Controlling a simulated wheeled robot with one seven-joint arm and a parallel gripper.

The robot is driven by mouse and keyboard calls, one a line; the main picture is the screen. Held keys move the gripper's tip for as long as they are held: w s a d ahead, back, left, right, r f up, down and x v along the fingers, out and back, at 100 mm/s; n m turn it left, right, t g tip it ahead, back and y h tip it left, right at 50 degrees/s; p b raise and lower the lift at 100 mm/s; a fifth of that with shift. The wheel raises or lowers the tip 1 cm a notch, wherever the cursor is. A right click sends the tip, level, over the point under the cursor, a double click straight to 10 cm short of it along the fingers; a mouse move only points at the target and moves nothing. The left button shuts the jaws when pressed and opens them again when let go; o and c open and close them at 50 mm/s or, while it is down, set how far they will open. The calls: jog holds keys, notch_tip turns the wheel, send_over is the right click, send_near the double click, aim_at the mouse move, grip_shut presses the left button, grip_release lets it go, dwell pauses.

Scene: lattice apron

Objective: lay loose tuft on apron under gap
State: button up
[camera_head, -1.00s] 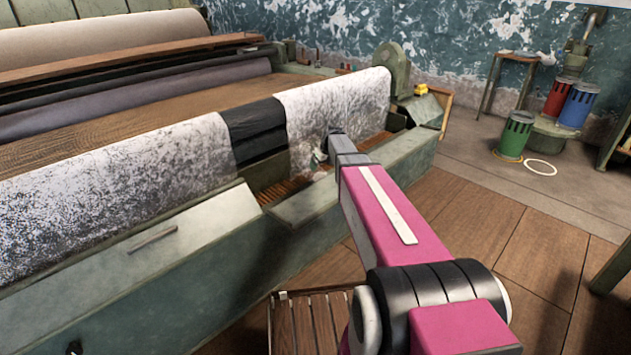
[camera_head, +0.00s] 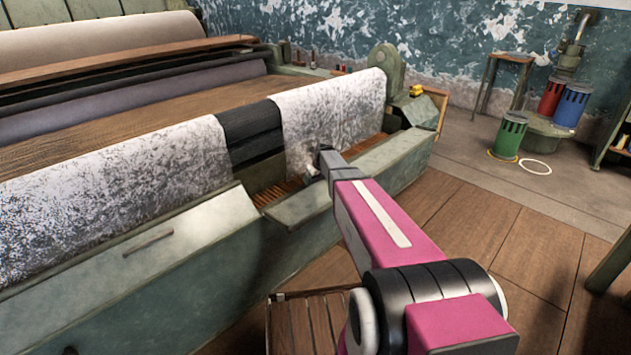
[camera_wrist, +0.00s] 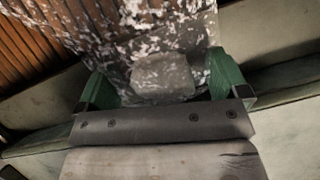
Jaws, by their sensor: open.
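The lattice apron (camera_head: 272,193) shows as brown wooden slats inside the green machine's trough; it also shows at the upper left of the wrist view (camera_wrist: 40,42). The gap (camera_head: 250,133) is a dark stretch between two hanging lengths of speckled white fibre. My gripper (camera_head: 310,172) is low at the right-hand fibre length, right of the gap. In the wrist view its green fingers (camera_wrist: 160,82) stand apart. A greyish, blocky patch of fibre (camera_wrist: 163,75), possibly the loose tuft, lies between them in front of the speckled web; I cannot tell whether they touch it.
A green hinged-looking panel (camera_head: 300,211) lies along the trough's front, under my arm. The machine's end frame (camera_head: 386,72) stands to the right. Green (camera_head: 509,137), red (camera_head: 551,97) and blue (camera_head: 572,105) cans are far right.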

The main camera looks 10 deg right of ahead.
jog(key=c, duration=1)
jog(key=shift+c, duration=0.2)
jog(key=shift+r, duration=0.1)
jog(key=shift+r, duration=0.4)
jog(key=r, duration=0.3)
jog(key=shift+s+a+r, duration=0.2)
jog(key=shift+s+r, duration=0.1)
jog(key=shift+r, duration=0.1)
jog(key=s+a+r, duration=0.6)
jog(key=s+a, duration=0.1)
jog(key=n, duration=0.2)
send_over(266, 196)
jog(key=s+d, duration=0.1)
notch_tip(266, 196, down, 6)
jog(key=shift+y, duration=0.4)
jog(key=f, duration=0.9)
jog(key=shift+s, duration=0.2)
